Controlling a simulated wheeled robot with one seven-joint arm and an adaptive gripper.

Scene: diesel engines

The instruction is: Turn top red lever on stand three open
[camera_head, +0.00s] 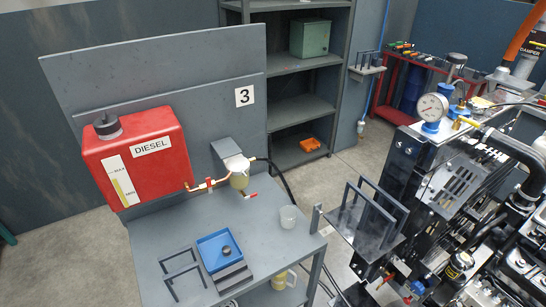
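Stand three (90,75) is a grey bench with an upright back panel and a white sign marked 3 (244,95). A red DIESEL tank (140,155) with a black cap and a level gauge is mounted on the panel. A small red lever (188,187) sits on the copper pipe (208,184) at the tank's right side. The pipe runs to a filter with a yellowish bowl (239,179). A second red lever (251,196) is lower, below the filter. The levers are too small to tell whether they are open or shut. My gripper is not in view.
On the bench are a blue tray (208,246), a black wire rack (177,270) and a translucent cup (288,216). A diesel engine with a pressure gauge (432,107) fills the right side. Grey shelves (297,63) stand behind. Floor shows left of the bench.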

